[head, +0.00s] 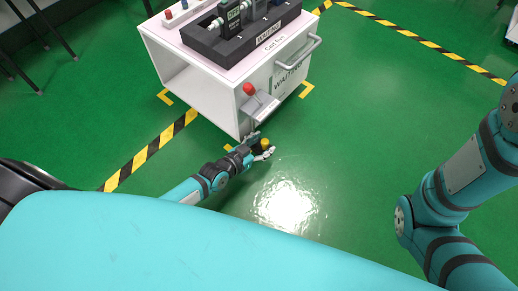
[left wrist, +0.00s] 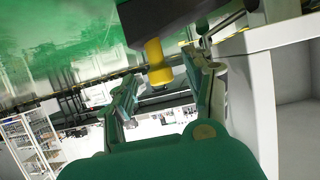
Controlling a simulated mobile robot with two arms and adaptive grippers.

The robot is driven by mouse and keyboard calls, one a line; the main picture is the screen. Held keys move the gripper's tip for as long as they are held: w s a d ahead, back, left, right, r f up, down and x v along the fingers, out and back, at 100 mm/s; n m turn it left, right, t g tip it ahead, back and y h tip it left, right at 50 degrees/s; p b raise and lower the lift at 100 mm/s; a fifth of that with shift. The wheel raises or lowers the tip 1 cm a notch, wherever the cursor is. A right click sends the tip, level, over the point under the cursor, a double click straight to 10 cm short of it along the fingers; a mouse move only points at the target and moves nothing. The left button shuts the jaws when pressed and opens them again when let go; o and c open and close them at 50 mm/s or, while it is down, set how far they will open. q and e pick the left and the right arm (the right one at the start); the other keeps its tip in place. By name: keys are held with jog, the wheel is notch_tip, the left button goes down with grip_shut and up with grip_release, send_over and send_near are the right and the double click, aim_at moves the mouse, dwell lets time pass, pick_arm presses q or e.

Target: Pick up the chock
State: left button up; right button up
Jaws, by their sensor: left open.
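A small yellow and black piece, which seems to be the chock (head: 265,143), is low beside the near corner of the white cart. In the left wrist view the chock (left wrist: 155,58) shows as a yellow stub on a dark block. My left gripper (head: 259,147) is open, with its fingers close to the chock in the head view. In the left wrist view the yellow stub appears between the two fingers (left wrist: 163,78); I cannot tell whether they touch it. My right gripper is out of view.
The white cart (head: 190,83) stands close to my left gripper, with a red knob (head: 249,89) and a grey bracket on its side. Yellow-black tape (head: 150,150) marks the green floor, which is clear to the right.

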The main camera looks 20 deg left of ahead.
pick_arm(q)
jog(key=shift+b+x, duration=0.3)
jog(key=shift+x, duration=0.75)
grip_shut()
